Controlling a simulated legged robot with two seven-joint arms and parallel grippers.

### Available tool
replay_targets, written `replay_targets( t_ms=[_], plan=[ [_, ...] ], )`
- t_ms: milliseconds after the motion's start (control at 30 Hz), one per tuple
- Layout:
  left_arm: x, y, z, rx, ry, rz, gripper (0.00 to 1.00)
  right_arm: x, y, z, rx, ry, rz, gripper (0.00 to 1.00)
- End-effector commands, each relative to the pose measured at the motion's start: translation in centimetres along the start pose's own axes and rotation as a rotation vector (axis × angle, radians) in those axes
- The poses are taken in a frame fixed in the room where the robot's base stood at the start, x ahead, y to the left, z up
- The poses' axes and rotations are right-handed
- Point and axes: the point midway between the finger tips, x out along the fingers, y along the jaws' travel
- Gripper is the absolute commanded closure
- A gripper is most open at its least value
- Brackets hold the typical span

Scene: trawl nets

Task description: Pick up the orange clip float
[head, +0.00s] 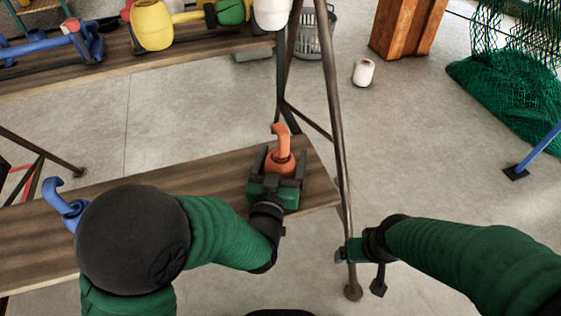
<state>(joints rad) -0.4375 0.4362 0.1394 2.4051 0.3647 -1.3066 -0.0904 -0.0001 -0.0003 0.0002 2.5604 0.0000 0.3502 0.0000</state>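The orange clip float (281,163) is at the right end of the low wooden shelf board, with its curved hook pointing up and away. My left gripper (280,162) reaches it from the near side, with one dark finger on each side of the float's body. Whether the fingers press on it is not clear. The float's near lower part is hidden by the green gripper body. My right gripper (344,256) is well to the right, beyond the board's end and beside a metal leg. Its fingers are too small and dark to read.
A blue clip float (66,202) is at the board's left, partly behind my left arm. A metal frame leg (337,130) stands just right of the board (180,172). An upper shelf (130,68) holds several floats. A white spool (363,72) and green net (505,95) are on the floor.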

Motion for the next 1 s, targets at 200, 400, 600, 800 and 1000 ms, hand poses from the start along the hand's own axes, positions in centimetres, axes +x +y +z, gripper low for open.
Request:
replay_targets(
  t_ms=[200,400,600,800,1000],
  plan=[
    [0.01,0.05,0.01,0.0,0.0,0.001,0.54,0.01,0.01,-0.01,0.0,0.0,0.0,0.11],
    [0.02,0.04,0.0,0.0,0.0,0.001,0.8,0.0,0.01,-0.02,0.0,0.0,0.0,0.11],
    [0.03,0.04,-0.04,0.0,0.001,0.001,1.0,0.0,0.01,-0.02,0.0,0.0,0.0,0.11],
    [0.05,0.04,-0.08,0.0,0.001,0.001,1.0,-0.04,0.01,-0.03,0.0,0.0,0.0,0.11],
    [0.44,0.05,-0.78,0.0,0.002,0.001,1.0,-0.59,0.01,-0.16,0.0,0.0,0.0,0.11]
  ],
)
